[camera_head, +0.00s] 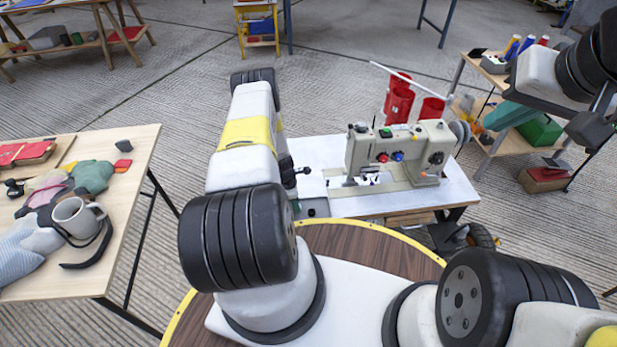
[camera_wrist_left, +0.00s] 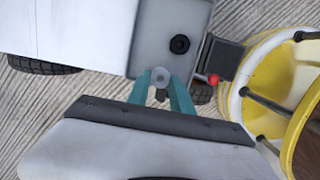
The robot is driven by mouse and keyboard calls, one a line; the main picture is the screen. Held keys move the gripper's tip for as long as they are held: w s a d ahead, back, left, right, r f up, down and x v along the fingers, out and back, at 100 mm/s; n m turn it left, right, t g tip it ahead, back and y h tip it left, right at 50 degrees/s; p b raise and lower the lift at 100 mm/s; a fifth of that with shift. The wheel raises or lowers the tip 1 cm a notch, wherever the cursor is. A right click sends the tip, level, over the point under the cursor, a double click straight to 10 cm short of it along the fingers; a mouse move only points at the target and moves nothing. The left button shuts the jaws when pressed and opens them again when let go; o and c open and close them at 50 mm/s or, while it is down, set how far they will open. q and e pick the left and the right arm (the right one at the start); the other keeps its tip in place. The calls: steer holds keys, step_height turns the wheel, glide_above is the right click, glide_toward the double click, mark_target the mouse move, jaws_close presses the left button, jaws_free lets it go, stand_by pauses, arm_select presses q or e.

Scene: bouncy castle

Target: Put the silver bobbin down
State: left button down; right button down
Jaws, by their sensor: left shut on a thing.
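The silver bobbin (camera_wrist_left: 161,75) is a small grey disc with a hole in the left wrist view. It sits between the tips of my left gripper (camera_wrist_left: 162,86), whose teal fingers are shut on it. Both are over or beside the grey end of the white sewing table (camera_wrist_left: 75,28); I cannot tell if the bobbin touches it. In the head view my left arm hides the gripper and bobbin beside the left part of the sewing table (camera_head: 310,155). My right gripper (camera_head: 588,131) is at the far right, dark and partly cut off; its fingers are unclear.
A beige sewing machine (camera_head: 400,152) stands on the table, with red containers (camera_head: 398,100) behind it. A black round knob (camera_wrist_left: 180,44) and a red button (camera_wrist_left: 213,79) are near my left gripper.

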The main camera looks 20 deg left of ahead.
arm_select(q)
steer(key=shift+f, duration=0.8)
steer(key=shift+f, duration=0.15)
steer(key=c, duration=1.1)
jaws_free()
